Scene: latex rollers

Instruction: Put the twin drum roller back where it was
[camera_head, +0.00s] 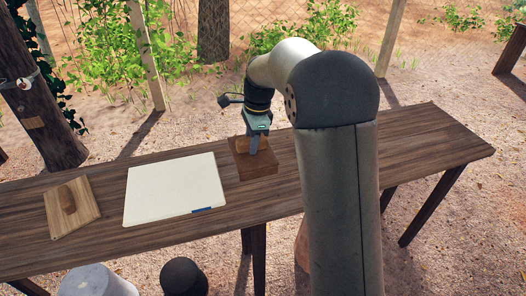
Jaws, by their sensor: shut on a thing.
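My gripper (254,149) points down over a dark brown square wooden tray or block (262,170) right of the middle of the table.
A white sheet or slab (170,190) with a blue mark at its front edge lies between the board and the block. The long wooden table (420,150) is bare at its right. White and black round objects (184,277) stand below the front edge.

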